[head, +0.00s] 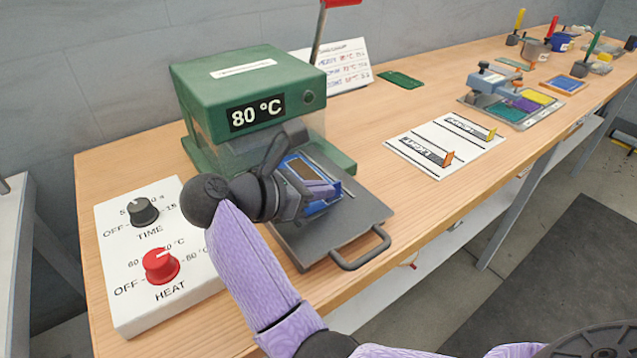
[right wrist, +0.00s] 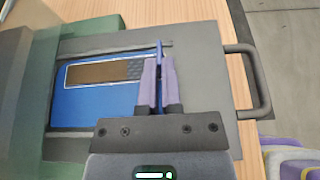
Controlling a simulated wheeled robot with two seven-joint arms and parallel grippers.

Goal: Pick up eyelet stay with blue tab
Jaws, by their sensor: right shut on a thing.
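The eyelet stay's blue tab (right wrist: 160,49) stands upright between the fingers of my right gripper (right wrist: 159,75) in the right wrist view. The gripper is shut on this tab. To its left is a brown strip with a dark textured end (right wrist: 104,72), lying over a blue block (right wrist: 92,100); the fingers hide where the tab meets it. In the head view my right gripper (head: 315,190) is low over the blue block (head: 326,208) on the press's grey tray (head: 366,209), and partly covers it. My left gripper is not in view.
The green press (head: 250,80) reading 80 °C stands close behind. Its tray handle (head: 362,257) juts forward. A white control box (head: 130,250) with two knobs is at left. A white card (head: 420,141) with yellow- and orange-tabbed stays lies to the right, with bare table between.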

